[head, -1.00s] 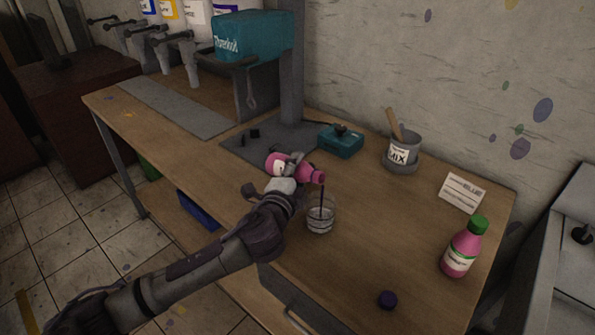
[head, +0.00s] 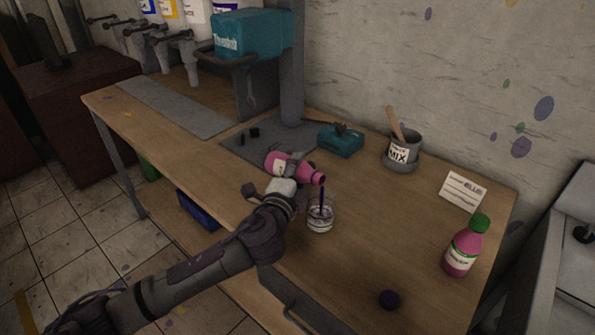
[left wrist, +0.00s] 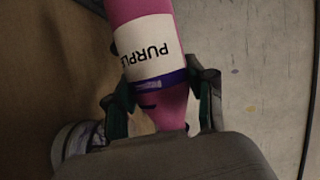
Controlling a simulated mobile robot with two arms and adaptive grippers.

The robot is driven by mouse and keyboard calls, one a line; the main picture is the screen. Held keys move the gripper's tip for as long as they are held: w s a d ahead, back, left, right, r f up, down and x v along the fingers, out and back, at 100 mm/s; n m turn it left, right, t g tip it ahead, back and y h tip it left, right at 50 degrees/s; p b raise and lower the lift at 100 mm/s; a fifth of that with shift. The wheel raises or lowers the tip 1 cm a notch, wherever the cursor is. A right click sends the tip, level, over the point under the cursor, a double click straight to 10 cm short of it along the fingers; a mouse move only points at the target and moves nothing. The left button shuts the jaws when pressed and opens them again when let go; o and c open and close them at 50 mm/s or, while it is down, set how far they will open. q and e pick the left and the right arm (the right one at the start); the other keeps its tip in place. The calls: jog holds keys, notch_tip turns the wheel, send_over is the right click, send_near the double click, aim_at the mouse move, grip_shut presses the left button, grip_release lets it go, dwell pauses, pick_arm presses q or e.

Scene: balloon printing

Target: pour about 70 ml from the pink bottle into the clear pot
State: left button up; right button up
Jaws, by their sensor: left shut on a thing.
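My left gripper (head: 288,180) is shut on a pink bottle (head: 310,174). The left wrist view shows this bottle (left wrist: 143,38) between the fingers, with a white label reading PURPLE and a purple band. The bottle is tilted almost level, its mouth to the right, above the clear pot (head: 320,222). A thin dark purple stream runs from the mouth into the pot. The pot stands on the table just below the mouth. The pot's exact fill level is hard to read. My right gripper is not in view.
A second pink bottle (head: 464,246) with a green cap stands upright at the right. A purple cap (head: 389,299) lies near the front edge. A MIX cup (head: 402,150), a card (head: 463,190) and a teal device (head: 341,140) are further back. The tabletop right of the pot is clear.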

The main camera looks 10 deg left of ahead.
pick_arm(q)
jog(key=shift+f+m, duration=0.35)
jog(key=shift+m, duration=0.05)
dwell(2.1)
jog(key=r+n+p, duration=0.1)
jog(key=p, duration=0.2)
jog(key=shift+r, duration=0.3)
jog(key=shift+r+n+p, duration=0.1)
jog(key=shift+n+p, duration=0.25)
jog(key=shift+n, duration=0.15)
jog(key=shift+g, duration=0.3)
notch_tip(320, 180, up, 2)
jog(key=n+g+p, duration=0.1)
jog(key=n+p, duration=0.1)
jog(key=p, duration=0.3)
jog(key=shift+s+d, duration=0.1)
jog(key=shift+n, duration=0.3)
